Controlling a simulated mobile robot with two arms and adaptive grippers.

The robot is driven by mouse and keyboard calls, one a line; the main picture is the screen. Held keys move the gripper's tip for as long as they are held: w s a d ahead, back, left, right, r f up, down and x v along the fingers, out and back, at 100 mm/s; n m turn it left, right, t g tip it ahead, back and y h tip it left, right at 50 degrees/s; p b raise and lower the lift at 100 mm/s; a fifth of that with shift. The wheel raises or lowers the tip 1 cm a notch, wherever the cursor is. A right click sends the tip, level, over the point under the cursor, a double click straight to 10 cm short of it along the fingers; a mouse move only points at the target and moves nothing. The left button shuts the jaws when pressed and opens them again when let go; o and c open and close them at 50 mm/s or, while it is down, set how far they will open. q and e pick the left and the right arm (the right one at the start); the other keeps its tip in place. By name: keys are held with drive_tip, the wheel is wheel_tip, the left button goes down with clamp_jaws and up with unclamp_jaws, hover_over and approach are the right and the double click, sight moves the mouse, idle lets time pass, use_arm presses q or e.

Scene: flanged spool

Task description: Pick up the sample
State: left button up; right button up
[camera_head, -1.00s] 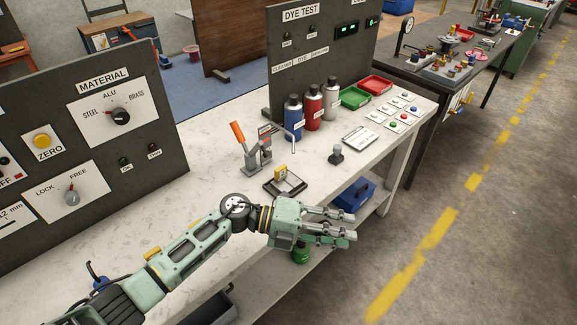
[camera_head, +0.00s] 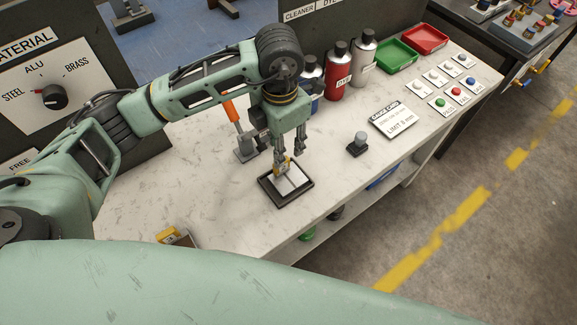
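A small brass-yellow piece (camera_head: 284,166), which looks like the sample, stands in a black-rimmed tray (camera_head: 285,203) with a pale floor, on the white bench. My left gripper (camera_head: 289,160) points down over this tray from above. Its fingers are spread apart and reach down to the yellow piece, partly hiding it. I cannot tell whether they touch it. My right gripper is not in view.
An orange-handled clamp (camera_head: 236,125) stands left of my gripper. A grey knob on a black base (camera_head: 358,143), a gauge card (camera_head: 399,120) and bottles, including a red one (camera_head: 338,75), stand to the right. The front bench top (camera_head: 225,215) is mostly clear.

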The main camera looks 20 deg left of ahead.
sight(288, 175)
use_arm(q)
drive_tip(key=shift+s+f+p, duration=0.25)
drive_tip(key=shift+f+p, duration=0.4)
drive_tip(key=shift+f, duration=0.25)
drive_tip(key=shift+a+f+p, duration=0.1)
drive_tip(key=shift+f+p, duration=0.4)
drive_tip(key=shift+f, duration=0.25)
wheel_tip(288, 175, down, 3)
drive_tip(key=shift+w+r, duration=0.15)
drive_tip(key=shift+r, duration=0.05)
drive_tip(key=c, duration=0.7)
clamp_jaws()
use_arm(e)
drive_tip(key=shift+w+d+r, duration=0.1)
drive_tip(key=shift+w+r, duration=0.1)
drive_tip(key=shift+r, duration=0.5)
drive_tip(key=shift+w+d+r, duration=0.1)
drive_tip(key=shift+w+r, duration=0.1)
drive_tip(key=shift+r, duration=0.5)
use_arm(q)
drive_tip(key=shift+r, duration=0.1)
